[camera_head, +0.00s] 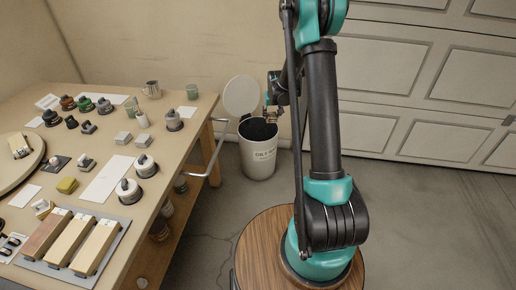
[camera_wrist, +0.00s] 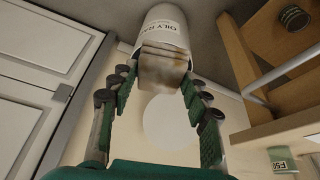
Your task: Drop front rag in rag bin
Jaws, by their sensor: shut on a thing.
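My gripper (camera_wrist: 158,82) is shut on a folded, brownish stained rag (camera_wrist: 163,70), with a finger along each side of it. The rag bin (camera_wrist: 166,21) is a white bucket with an "OILY RAG" label, behind the rag in the wrist view. In the head view the bin (camera_head: 258,158) stands on the floor right of the bench, its dark mouth open and its round white lid (camera_head: 242,95) raised behind. My gripper (camera_head: 270,110) is just above the mouth near its back right rim. The rag is small there, and its exact clearance from the rim is unclear.
The wooden bench (camera_head: 104,222) at left holds several pads, cups, blocks and tools. A bent metal rail (camera_head: 213,160) juts from its right side towards the bin. A panelled garage-type door (camera_head: 430,90) is at the right. The floor (camera_head: 430,220) at right is clear.

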